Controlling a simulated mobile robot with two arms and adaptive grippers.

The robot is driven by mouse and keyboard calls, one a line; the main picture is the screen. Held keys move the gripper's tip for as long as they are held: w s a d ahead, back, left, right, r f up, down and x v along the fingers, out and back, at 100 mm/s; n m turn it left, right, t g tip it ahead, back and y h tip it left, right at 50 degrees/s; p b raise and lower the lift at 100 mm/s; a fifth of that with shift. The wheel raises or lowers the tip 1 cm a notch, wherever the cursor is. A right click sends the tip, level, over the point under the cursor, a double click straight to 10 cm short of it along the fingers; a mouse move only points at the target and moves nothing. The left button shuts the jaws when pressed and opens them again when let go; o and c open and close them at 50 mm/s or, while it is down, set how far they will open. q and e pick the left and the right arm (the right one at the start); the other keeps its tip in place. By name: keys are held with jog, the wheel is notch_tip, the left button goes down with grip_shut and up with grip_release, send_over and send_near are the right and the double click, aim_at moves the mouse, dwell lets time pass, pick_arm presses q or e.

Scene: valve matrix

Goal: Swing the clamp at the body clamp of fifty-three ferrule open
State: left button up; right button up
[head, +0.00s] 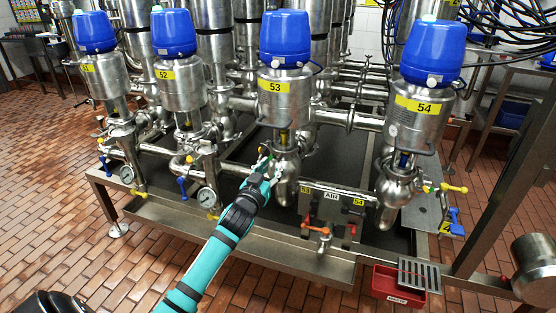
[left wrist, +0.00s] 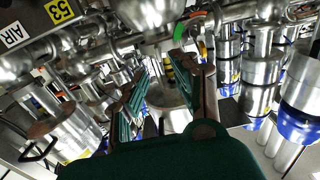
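Valve 53 (head: 284,95) stands in the middle of the head view, a steel body with a blue cap and a yellow 53 label. Its lower body (head: 287,165) is a rounded steel housing beside my left gripper (head: 264,170). The body clamp cannot be made out clearly; the gripper partly hides that area. In the left wrist view my left gripper (left wrist: 162,80) has its two fingers spread apart, with steel valve parts beyond them. I cannot tell whether the fingers touch anything. My right gripper is not in view.
Valve 52 (head: 178,85) stands left and valve 54 (head: 415,110) right, joined by steel pipes. An AIR panel (head: 330,205) with small handles sits right of the gripper. A red waste bin (head: 390,287) stands at the front right. Brick floor (head: 60,200) is clear at left.

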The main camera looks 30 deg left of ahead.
aim_at(278, 158)
pick_arm(q)
jog(key=x, duration=0.6)
jog(key=shift+w+b, duration=0.2)
jog(key=shift+b, duration=0.1)
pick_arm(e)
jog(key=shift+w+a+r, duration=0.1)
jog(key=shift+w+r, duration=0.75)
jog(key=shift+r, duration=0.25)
pick_arm(q)
grip_shut()
